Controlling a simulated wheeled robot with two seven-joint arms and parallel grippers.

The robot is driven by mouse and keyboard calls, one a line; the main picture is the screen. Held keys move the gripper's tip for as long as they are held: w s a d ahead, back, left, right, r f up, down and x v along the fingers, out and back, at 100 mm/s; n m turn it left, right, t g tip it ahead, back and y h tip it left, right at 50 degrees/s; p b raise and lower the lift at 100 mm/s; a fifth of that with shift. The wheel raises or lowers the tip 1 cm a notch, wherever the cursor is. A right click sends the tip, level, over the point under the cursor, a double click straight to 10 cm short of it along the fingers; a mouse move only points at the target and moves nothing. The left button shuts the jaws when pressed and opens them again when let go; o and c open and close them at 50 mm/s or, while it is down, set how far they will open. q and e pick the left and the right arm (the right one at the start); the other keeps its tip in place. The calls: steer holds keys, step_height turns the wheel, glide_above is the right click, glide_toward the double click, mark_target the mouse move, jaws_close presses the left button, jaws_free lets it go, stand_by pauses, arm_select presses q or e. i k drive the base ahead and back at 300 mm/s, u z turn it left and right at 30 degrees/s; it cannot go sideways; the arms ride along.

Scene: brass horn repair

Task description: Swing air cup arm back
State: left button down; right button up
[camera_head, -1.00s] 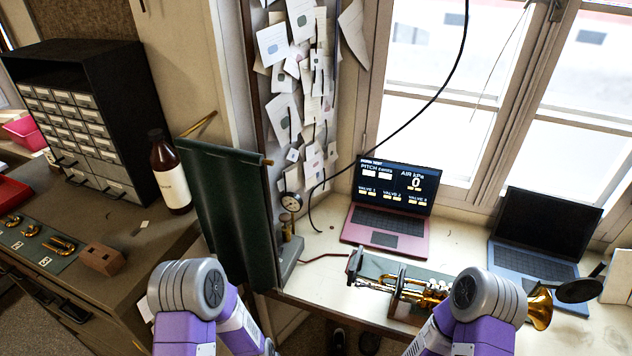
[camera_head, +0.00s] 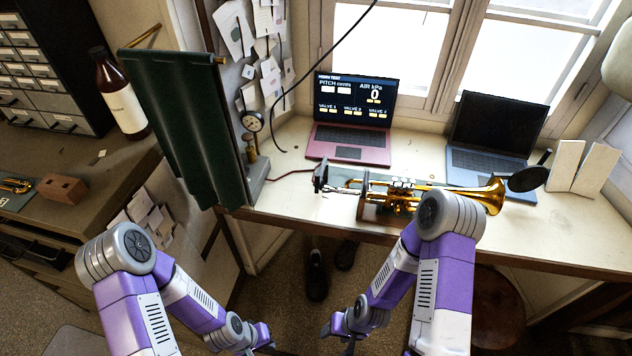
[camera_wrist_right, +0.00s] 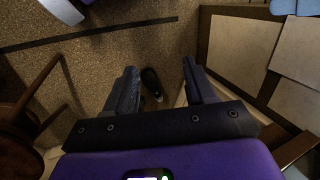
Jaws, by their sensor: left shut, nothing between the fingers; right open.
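A brass trumpet (camera_head: 405,197) lies in a holder on the bench. A dark upright piece (camera_head: 320,176), likely the air cup arm, stands at its mouthpiece end on the left, where a red hose runs across the bench. I cannot tell whether it touches the mouthpiece. My left gripper (camera_head: 268,346) is low, below the bench, shut and empty, partly cut by the frame.
A pink laptop (camera_head: 345,145) and a blue laptop (camera_head: 485,160) stand behind the trumpet. A black disc (camera_head: 527,179) is near the bell. A gauge (camera_head: 252,121) and green cloth (camera_head: 185,130) are at left. A stool (camera_head: 497,310) stands below the bench.

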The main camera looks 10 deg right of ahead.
mark_target(319, 182)
steer(key=k, duration=0.6)
steer(key=z, duration=0.55)
steer(key=i, duration=1.3)
steer(key=u, duration=0.5)
